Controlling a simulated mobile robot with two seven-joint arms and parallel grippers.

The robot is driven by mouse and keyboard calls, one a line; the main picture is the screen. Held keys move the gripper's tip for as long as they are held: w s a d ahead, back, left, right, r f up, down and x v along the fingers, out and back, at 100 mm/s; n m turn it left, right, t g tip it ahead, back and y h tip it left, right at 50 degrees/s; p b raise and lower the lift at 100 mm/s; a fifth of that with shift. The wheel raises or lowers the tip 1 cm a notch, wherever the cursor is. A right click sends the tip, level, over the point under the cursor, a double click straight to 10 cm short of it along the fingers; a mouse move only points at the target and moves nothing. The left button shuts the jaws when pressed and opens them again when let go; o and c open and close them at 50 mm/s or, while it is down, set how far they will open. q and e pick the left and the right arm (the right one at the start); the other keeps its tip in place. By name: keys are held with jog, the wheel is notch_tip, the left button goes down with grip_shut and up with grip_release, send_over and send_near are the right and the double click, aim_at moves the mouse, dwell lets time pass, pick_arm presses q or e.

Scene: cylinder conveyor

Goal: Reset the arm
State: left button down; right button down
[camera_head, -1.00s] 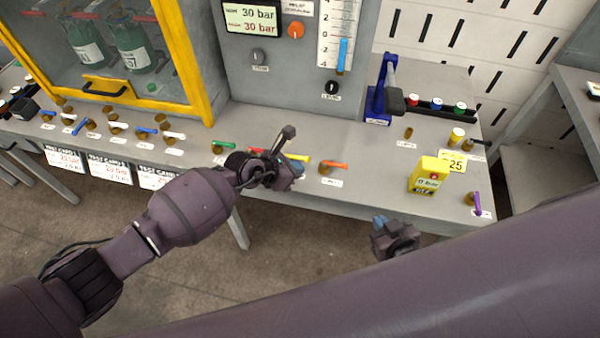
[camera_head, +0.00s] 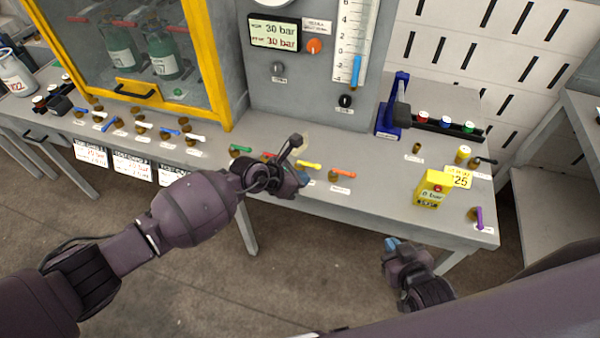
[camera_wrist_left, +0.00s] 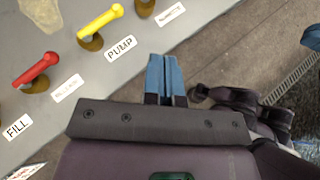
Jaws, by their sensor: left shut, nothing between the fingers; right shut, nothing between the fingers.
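My left gripper (camera_head: 302,178) is at the front edge of the grey workbench, by the row of coloured valve handles. In the left wrist view its blue fingertips (camera_wrist_left: 164,76) are together with nothing between them, over the bench edge and floor. They are beside the yellow handle (camera_wrist_left: 101,21) labelled PUMP and the red handle (camera_wrist_left: 36,70), apart from both. My right gripper (camera_head: 392,245) is in front of the bench, above the floor, shut and empty. Its arm crosses the lower right of the head view.
The workbench (camera_head: 380,205) carries a yellow gauge box (camera_head: 433,189), a purple handle (camera_head: 479,218), an orange handle (camera_head: 343,173) and a blue stand (camera_head: 391,110). A yellow-framed cabinet (camera_head: 207,60) and a display panel (camera_head: 274,34) stand behind. The floor in front is clear.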

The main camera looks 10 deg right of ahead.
pick_arm(q)
jog(key=w+d+r+n+t+h, duration=0.1)
jog(key=d+r+n+t+h, duration=0.15)
jog(key=r+n, duration=0.35)
jog(key=w+d+r+n+t+h, duration=0.1)
jog(key=r+n+h, duration=0.25)
jog(key=r, duration=0.45)
jog(key=w+a+r+n+t+y, duration=0.15)
jog(key=a+n+t, duration=0.3)
jog(key=n, duration=0.45)
jog(key=w+a+r+n+t+y, duration=0.1)
jog(key=a+r+n+t+y, duration=0.2)
jog(key=a+n, duration=0.5)
jog(key=s+a+f+n+t+y, duration=0.1)
jog(key=s+a+f+n+y, duration=0.35)
jog(key=a+n, duration=0.45)
jog(key=s+a+f+n+y, duration=0.35)
jog(key=a+f+n, duration=0.25)
jog(key=a+n, duration=0.35)
jog(key=s+a+f+n+g+y, duration=0.1)
jog(key=s+a+f+n, duration=0.1)
jog(key=s+a+f, duration=0.3)
jog(key=s+a+f+n+g+y, duration=0.2)
jog(key=s+a+f, duration=0.3)
jog(key=s, duration=0.8)
jog(key=shift+a+f+n, duration=0.3)
jog(key=shift+f, duration=0.4)
